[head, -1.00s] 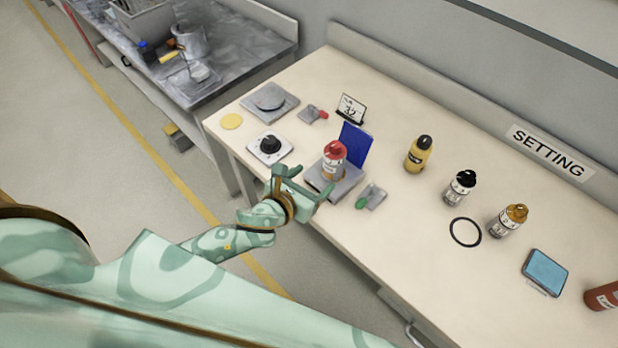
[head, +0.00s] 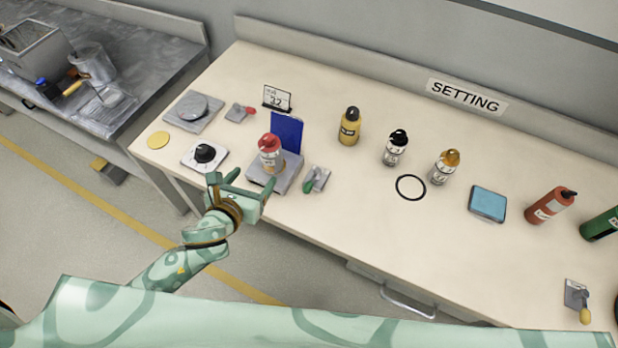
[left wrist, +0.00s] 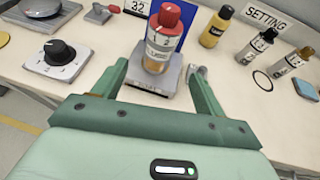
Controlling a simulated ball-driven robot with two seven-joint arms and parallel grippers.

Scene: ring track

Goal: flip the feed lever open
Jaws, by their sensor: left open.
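Three small levers stand on the bench, and I cannot read which is the feed lever. One has a red handle (head: 249,111) at the back left, one a green handle (head: 308,186) right of the grey scale, one a yellow handle (head: 585,315) at the right. My left gripper (head: 246,183) is open and empty at the bench's front edge, just in front of the scale (head: 284,182). In the left wrist view its fingers (left wrist: 160,82) point toward the scale and the red-capped bottle. The green handle is largely hidden there behind a finger. My right gripper is not in view.
A red-capped bottle (head: 270,153) stands on the scale before a blue panel (head: 287,131). A black knob (head: 205,153) is to its left. The front middle of the bench is clear.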

